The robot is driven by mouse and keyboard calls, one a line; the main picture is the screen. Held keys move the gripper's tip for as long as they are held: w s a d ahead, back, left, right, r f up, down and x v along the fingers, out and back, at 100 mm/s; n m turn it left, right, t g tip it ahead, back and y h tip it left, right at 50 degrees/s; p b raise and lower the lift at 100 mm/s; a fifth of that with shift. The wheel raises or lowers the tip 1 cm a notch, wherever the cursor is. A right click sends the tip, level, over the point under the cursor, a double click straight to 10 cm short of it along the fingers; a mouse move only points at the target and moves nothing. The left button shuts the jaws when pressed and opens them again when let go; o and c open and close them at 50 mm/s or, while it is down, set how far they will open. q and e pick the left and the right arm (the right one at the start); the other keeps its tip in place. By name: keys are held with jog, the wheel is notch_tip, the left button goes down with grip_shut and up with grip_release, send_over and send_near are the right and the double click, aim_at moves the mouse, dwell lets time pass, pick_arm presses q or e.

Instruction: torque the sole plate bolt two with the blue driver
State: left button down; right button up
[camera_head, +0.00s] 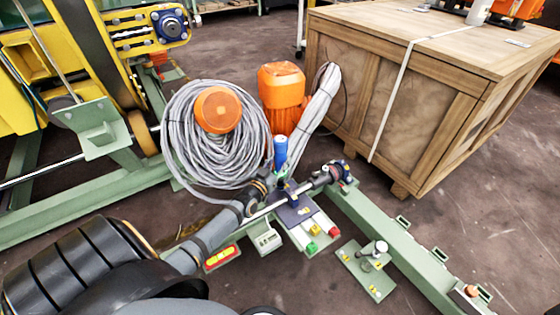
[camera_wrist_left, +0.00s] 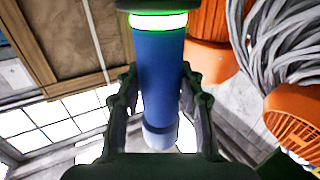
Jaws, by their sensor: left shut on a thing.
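The blue driver (camera_head: 280,152) stands roughly upright near the middle of the head view. My left gripper (camera_head: 279,182) is around its lower part. In the left wrist view the driver (camera_wrist_left: 160,75) is a blue cylinder with a glowing green ring, between the two dark fingers of the left gripper (camera_wrist_left: 158,95), which is shut on it. The driver's tip is hidden. Below it, a dark blue plate (camera_head: 297,213) lies on a green frame. A small green plate (camera_head: 366,272) with a metal post and yellow marks lies to the right. I cannot tell which bolt is number two. My right gripper is not in view.
A coiled grey cable (camera_head: 190,150) and an orange motor (camera_head: 282,88) stand behind the driver. A large wooden crate (camera_head: 385,100) is at the back right. A green rail (camera_head: 400,245) runs toward the lower right. Yellow machinery (camera_head: 28,60) is at left.

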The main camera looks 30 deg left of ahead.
aim_at(278, 158)
pick_arm(q)
jog(key=shift+f+b, duration=0.95)
jog(key=shift+b, duration=0.1)
dwell(1.0)
jog(key=shift+f, duration=0.25)
dwell(1.5)
notch_tip(278, 158, up, 6)
jog(key=p, duration=0.5)
jog(key=shift+f, duration=0.3)
